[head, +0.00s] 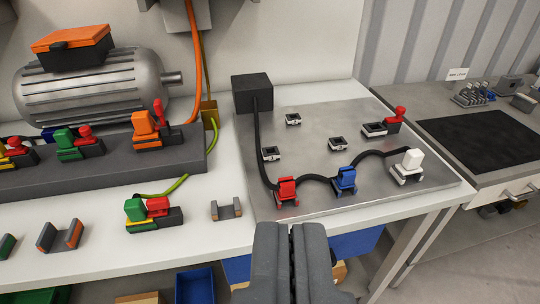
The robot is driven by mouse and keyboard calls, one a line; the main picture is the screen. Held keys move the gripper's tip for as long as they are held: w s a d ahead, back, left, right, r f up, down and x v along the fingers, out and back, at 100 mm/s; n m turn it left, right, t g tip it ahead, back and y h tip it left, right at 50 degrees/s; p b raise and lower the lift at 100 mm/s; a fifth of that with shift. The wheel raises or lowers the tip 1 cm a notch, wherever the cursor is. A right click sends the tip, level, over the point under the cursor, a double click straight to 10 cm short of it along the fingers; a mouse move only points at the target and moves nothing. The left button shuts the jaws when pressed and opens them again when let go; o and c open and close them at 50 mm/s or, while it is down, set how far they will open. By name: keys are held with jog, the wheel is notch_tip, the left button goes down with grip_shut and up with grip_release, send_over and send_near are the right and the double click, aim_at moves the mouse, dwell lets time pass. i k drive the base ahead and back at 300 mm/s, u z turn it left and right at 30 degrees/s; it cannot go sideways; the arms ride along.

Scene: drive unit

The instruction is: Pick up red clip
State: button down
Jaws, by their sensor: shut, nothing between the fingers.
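A red clip (286,188) sits near the front left of the metal plate (330,205), on the black cable (263,150). A blue clip (345,178) and a white clip (408,162) stand further right along the same cable. My gripper (291,229) is at the bottom middle, shut and empty. In the picture its tips are just below the red clip, apart from it; the height gap is hard to tell. Another red part (397,115) stands on a dark base at the plate's back right, and a red part (157,207) sits beside a green one on the table.
A dark rail (100,165) with coloured connectors and a grey motor (90,92) fill the left. A black box (252,93) stands at the plate's back left. Small empty holders sit on the plate. Blue bins (195,285) are below the table edge.

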aim_at(286, 184)
jog(key=k, duration=0.5)
jog(key=z, duration=1.35)
jog(key=i, duration=1.1)
jog(key=u, duration=1.85)
jog(key=i, duration=0.7)
jog(key=u, duration=0.05)
